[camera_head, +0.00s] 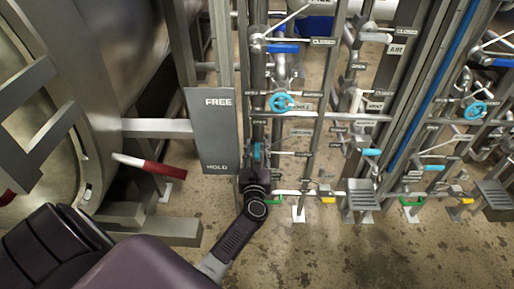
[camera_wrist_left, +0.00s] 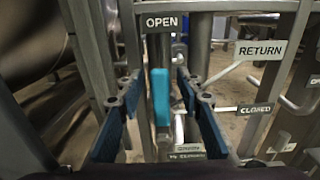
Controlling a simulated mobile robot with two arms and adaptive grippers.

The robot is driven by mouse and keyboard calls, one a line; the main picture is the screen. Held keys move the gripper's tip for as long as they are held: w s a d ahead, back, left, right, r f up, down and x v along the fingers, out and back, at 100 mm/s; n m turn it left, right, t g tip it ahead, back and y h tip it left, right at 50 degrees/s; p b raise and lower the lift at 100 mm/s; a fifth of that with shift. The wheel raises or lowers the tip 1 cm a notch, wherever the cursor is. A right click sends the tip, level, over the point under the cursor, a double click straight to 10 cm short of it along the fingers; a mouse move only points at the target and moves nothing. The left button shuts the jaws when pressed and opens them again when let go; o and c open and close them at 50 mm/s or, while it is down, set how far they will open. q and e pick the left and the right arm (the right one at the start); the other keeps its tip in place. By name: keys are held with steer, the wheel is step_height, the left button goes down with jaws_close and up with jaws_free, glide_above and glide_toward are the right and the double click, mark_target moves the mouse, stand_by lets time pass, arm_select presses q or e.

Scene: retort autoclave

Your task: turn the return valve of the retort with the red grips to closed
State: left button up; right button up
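The return valve's light blue lever (camera_wrist_left: 160,95) stands upright in the left wrist view, below the OPEN plate (camera_wrist_left: 161,22). The RETURN plate (camera_wrist_left: 262,50) is to its upper right and the CLOSED plate (camera_wrist_left: 256,109) to its right. My left gripper (camera_wrist_left: 158,88) is open, with one blue-padded finger on each side of the lever and gaps showing. In the head view the left gripper (camera_head: 256,171) is at the pipework just below the light blue lever (camera_head: 257,151). The retort (camera_head: 105,80) with a red grip (camera_head: 163,170) is at the left. My right gripper is not in view.
A grey FREE/HOLD panel (camera_head: 214,130) stands left of the left gripper. A blue handwheel (camera_head: 282,102) and several pipes and label plates are close on the right. Further valve racks stand beyond. The floor (camera_head: 340,245) in front is clear.

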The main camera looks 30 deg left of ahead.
arm_select(q)
steer(key=shift+c, duration=0.2)
jaws_close()
stand_by(0.4)
